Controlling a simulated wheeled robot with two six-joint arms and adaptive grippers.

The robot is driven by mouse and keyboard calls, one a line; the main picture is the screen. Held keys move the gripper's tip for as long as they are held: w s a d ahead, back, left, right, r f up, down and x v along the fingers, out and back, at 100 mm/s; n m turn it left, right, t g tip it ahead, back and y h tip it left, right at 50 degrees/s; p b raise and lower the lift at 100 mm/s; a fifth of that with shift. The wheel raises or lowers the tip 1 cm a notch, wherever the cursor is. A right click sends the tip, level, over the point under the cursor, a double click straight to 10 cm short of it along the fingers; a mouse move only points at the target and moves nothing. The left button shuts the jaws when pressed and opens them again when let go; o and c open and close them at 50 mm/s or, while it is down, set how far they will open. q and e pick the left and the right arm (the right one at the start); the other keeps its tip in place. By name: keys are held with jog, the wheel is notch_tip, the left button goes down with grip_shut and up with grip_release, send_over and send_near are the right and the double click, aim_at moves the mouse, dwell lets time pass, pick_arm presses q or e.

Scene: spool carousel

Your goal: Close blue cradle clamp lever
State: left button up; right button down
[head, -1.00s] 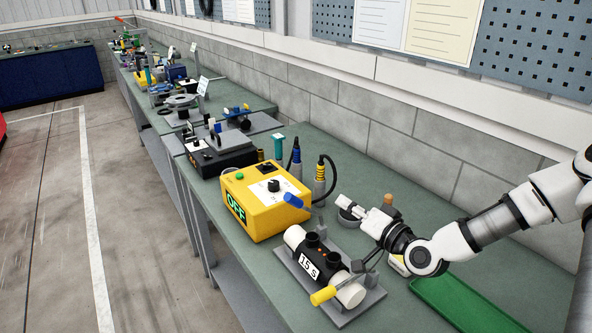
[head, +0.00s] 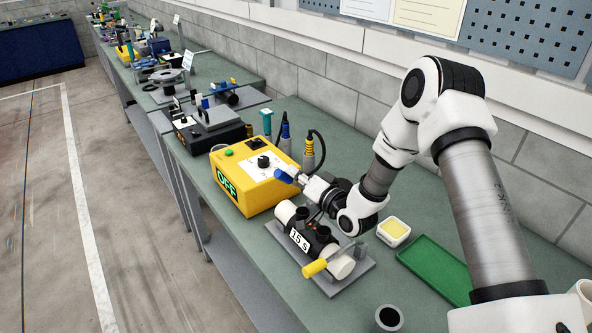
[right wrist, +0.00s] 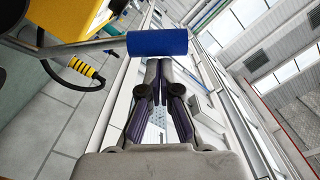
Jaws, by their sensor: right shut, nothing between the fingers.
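The blue lever grip (head: 286,175) stands raised at the far end of the cradle, in front of the yellow box. The cradle's grey base plate (head: 352,279) carries a black and white cylinder (head: 300,240) labelled "15 S". A second lever with a yellow grip (head: 315,267) is at the near end. My right gripper (head: 303,179) is shut and empty, its tips close beside the blue grip. In the right wrist view the blue grip (right wrist: 157,43) lies across and just beyond the shut fingertips (right wrist: 159,64); I cannot tell if they touch. My left gripper is not in view.
The yellow box (head: 245,190) reading OFF stands just left of the cradle. A cable with a yellow-ringed plug (head: 308,152) stands behind. A green tray (head: 434,270), a white-rimmed yellow container (head: 394,231) and a dark cup (head: 389,318) are to the right.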

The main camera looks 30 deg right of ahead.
dwell(0.3)
jog(key=a+f+n+b, duration=0.5)
jog(key=a+f+b, duration=0.1)
jog(key=b, duration=0.3)
jog(key=shift+s+a+n, duration=0.2)
jog(key=shift+s+n, duration=0.1)
jog(key=shift+s, duration=0.15)
jog(key=shift+r, duration=0.15)
